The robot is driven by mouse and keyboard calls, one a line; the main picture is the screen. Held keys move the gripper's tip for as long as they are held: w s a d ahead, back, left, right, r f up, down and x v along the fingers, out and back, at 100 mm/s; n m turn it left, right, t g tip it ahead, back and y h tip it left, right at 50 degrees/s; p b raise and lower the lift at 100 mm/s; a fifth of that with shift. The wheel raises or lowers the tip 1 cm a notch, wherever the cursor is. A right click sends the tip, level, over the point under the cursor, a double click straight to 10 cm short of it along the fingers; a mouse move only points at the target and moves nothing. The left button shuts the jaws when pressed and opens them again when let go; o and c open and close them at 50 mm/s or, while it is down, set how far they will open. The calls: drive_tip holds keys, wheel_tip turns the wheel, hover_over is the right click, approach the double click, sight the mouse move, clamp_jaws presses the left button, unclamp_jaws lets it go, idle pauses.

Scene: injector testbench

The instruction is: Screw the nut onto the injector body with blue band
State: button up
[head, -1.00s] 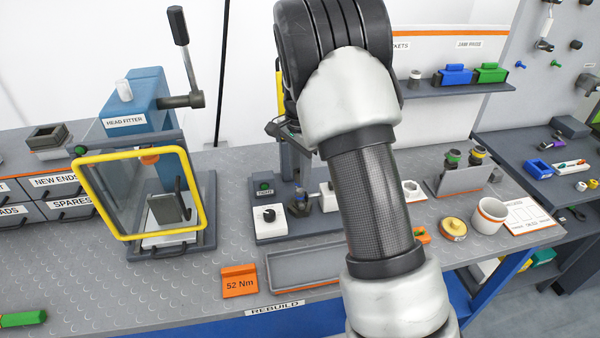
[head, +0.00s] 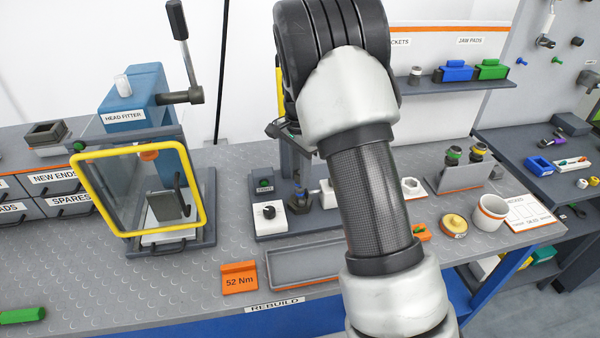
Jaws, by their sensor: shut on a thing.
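My arm crosses the middle of the head view, and my gripper is hidden behind it. I cannot see the jaws or anything in them. No injector body with a blue band shows, and the nut for it cannot be picked out. A small dark fixture (head: 300,198) stands on the grey bench unit (head: 285,228), just left of my arm. A white block (head: 327,193) beside it is partly covered by my arm. Two injector bodies stand in the rack (head: 465,178) on the right, one with a green band (head: 453,155) and one with a yellow band (head: 479,151).
A yellow-framed guard (head: 88,200) fronts the blue head fitter (head: 150,90) on the left. An empty grey tray (head: 300,278) and an orange 52 Nm sign (head: 239,280) lie in front. A white cup (head: 490,213) and a yellow round piece (head: 453,225) stand right of my arm.

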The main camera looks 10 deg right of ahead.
drive_tip(key=shift+f, duration=0.3)
idle(0.6)
drive_tip(key=o, duration=1.6)
drive_tip(key=shift+r+p, duration=2.8)
drive_tip(key=shift+r, duration=1.25)
